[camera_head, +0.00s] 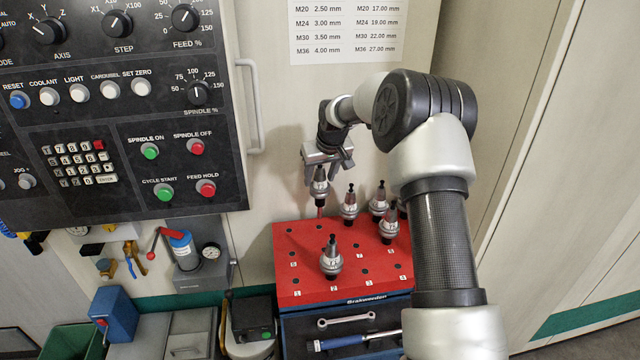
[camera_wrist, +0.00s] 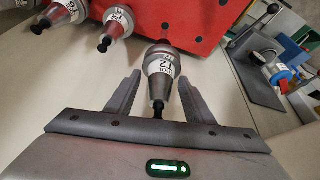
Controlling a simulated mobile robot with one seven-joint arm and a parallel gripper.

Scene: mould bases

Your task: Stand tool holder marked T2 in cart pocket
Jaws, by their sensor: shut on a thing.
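The tool holder marked T2 (camera_wrist: 160,66) is between the fingers of my gripper (camera_wrist: 162,77) in the wrist view, its label facing the camera. My gripper (camera_head: 322,168) is shut on it. In the head view the tool holder (camera_head: 320,188) hangs roughly upright below the fingers, over the back left part of the red cart top (camera_head: 285,262). Its lower end shows close to the cart's back edge; I cannot tell whether it touches. The cart top has rows of dark pockets, several of them empty, with numbers along the front.
Other tool holders stand in the cart: one at the front middle (camera_head: 331,258), one at the back (camera_head: 349,203), one at the right (camera_head: 389,226) and another behind it (camera_head: 378,200). The control panel (camera_head: 120,110) overhangs at the left. A grey door handle (camera_head: 254,105) is on the wall.

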